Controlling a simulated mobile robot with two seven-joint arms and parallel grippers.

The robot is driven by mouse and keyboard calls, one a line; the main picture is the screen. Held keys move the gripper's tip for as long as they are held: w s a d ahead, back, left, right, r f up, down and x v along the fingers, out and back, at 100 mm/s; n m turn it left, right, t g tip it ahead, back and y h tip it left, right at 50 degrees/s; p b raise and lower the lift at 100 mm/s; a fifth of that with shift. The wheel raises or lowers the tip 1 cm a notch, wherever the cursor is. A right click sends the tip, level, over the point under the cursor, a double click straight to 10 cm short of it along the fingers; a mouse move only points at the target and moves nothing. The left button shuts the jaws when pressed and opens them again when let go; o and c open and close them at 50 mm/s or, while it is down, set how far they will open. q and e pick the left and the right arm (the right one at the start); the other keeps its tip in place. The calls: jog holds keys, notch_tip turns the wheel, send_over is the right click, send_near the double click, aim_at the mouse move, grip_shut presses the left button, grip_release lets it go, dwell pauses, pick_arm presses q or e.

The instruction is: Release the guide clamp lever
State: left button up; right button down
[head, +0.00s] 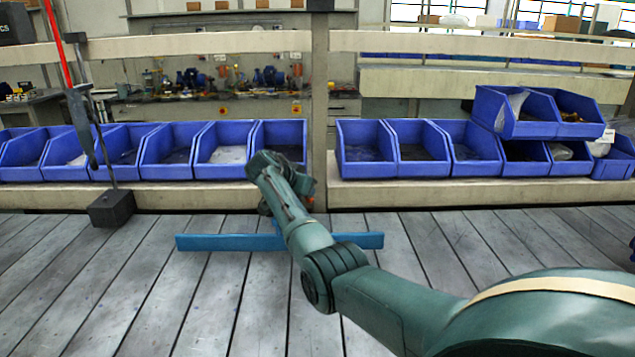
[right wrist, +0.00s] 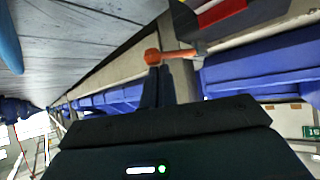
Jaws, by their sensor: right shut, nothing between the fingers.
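An orange lever (right wrist: 178,54) with a thick rounded end shows in the right wrist view, in front of a pale beam. I take it for the guide clamp lever. My right gripper (right wrist: 156,72) is shut and empty, with its fingertips close to the lever's thick end. I cannot tell whether they touch. In the head view my right arm reaches from the lower right to the middle, and its wrist and forearm hide most of the lever and fingers. A blue bar (head: 215,242) lies across the grey slats behind the arm. My left gripper is not in view.
Blue bins (head: 225,148) line the back ledge on both sides of a grey post (head: 320,100). A black block (head: 111,208) stands at the left, near a dark tool (head: 81,118) hanging on a red line. The slatted surface (head: 90,285) at front left is clear.

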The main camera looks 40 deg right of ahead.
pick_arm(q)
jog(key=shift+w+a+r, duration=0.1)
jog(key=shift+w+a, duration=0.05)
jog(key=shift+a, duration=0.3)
pick_arm(e)
jog(key=shift+w+a, duration=0.25)
jog(key=shift+a, duration=0.35)
jog(key=shift+w+a, duration=0.25)
jog(key=shift+a, duration=0.35)
pick_arm(q)
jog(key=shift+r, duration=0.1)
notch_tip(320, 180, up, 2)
jog(key=shift+p, duration=1)
pick_arm(e)
jog(key=shift+s+a+f, duration=0.1)
jog(key=shift+s+a, duration=0.4)
jog(key=shift+s, duration=0.15)
jog(key=shift+f, duration=0.1)
